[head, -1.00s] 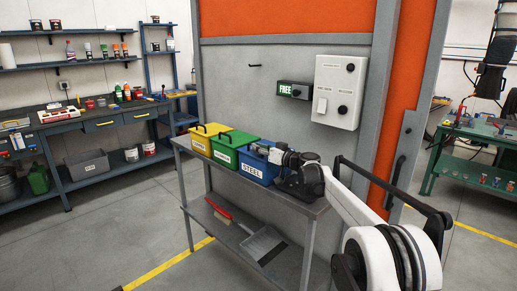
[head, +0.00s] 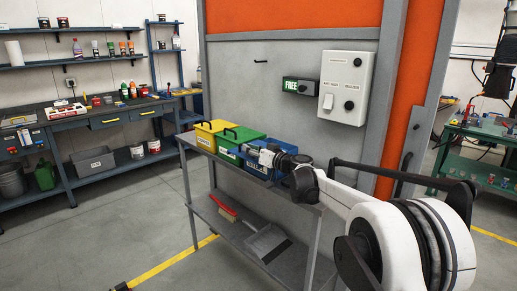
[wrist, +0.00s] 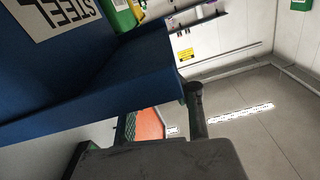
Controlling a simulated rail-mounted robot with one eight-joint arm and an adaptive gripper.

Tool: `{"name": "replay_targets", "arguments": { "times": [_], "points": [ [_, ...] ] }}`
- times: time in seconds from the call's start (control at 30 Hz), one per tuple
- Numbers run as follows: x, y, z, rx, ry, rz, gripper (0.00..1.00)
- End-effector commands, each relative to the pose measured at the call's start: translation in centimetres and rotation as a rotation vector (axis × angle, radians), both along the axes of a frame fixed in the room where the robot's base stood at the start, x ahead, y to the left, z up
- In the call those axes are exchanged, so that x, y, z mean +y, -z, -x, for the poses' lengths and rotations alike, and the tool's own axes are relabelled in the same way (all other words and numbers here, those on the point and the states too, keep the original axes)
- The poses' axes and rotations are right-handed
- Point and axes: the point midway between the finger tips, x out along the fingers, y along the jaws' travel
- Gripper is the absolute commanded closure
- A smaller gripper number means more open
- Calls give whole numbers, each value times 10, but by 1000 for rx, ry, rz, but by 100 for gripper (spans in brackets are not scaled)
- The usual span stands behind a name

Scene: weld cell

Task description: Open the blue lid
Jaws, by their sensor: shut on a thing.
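The blue bin marked STEEL (head: 253,167) stands at the right end of a row of three bins on the grey bench. Its blue lid is mostly hidden by my wrist in the head view. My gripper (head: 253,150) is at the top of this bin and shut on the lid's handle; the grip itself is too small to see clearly. In the wrist view the blue bin (wrist: 95,85) fills the upper left, with its STEEL label (wrist: 60,15) tilted. I cannot tell how far the lid is raised.
A green bin (head: 232,155) and a yellow bin (head: 203,141) stand left of the blue one. A red brush (head: 224,208) and a dustpan (head: 266,241) lie on the lower shelf. The booth wall with a control box (head: 346,88) rises close behind the bench.

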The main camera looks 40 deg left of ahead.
Motion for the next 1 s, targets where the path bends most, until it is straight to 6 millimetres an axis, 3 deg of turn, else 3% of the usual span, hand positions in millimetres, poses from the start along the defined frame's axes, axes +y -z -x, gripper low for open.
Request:
{"name": "replay_targets", "arguments": {
  "times": [0.1, 0.3, 0.67, 0.7, 0.8, 1.0],
  "points": [
    [2, 1, 25, 0, -3, -1, 100],
    [4, 0, 49, 0, -1, 0, 100],
    [4, 0, 53, 0, 0, 0, 100],
    [4, -1, 52, 0, 0, 0, 88],
    [4, 0, 52, 0, 0, 0, 75],
    [4, 0, 52, 0, 0, 0, 72]
  ]
}}
